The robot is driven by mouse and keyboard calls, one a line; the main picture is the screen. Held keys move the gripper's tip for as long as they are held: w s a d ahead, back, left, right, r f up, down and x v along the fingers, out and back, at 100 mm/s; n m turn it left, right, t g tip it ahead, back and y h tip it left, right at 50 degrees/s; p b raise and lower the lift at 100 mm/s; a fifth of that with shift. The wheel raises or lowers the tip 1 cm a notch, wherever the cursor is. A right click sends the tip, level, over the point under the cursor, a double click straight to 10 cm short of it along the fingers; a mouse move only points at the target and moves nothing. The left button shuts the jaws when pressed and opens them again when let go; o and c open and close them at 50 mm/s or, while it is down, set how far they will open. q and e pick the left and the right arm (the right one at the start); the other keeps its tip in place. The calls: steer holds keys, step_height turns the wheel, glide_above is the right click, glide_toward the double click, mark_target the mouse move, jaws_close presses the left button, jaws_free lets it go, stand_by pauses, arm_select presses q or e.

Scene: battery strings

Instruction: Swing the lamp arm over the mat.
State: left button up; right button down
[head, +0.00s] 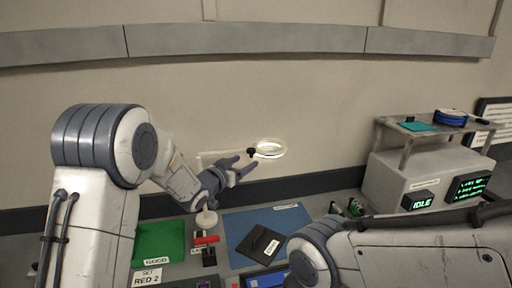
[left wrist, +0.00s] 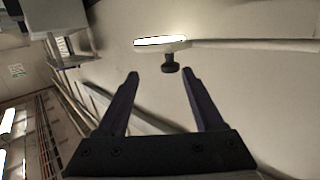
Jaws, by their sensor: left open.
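The lamp is a lit white ring (head: 270,148) with a black knob (head: 252,153) at its left edge. Its pale lamp arm (head: 207,158) runs left behind my left arm, which hides part of it. In the left wrist view the lamp head (left wrist: 160,42), knob (left wrist: 170,64) and lamp arm (left wrist: 255,45) show beyond the fingertips. The blue mat (head: 240,224) lies on the bench, lower in the head view than the ring. My left gripper (head: 247,162) is open and empty, its fingers pointing at the knob, apart from it; it also shows in the left wrist view (left wrist: 160,75). My right gripper is out of view.
A black flat piece (head: 264,243) lies on the mat. A grey unit reading "IDLE" (head: 390,182) stands right. My right arm covers the front right.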

arm_select(q)
steer(key=shift+w+a+r+t+h, duration=0.25)
steer(key=shift+w+a+t+h, duration=0.25)
steer(key=shift+w+a+h, duration=0.2)
steer(key=shift+w+r, duration=0.1)
steer(key=p+x, duration=0.4)
steer(key=x, duration=0.6)
steer(key=shift+p, duration=0.4)
steer(key=shift+d, duration=0.1)
steer(key=shift+c, duration=0.3)
jaws_close()
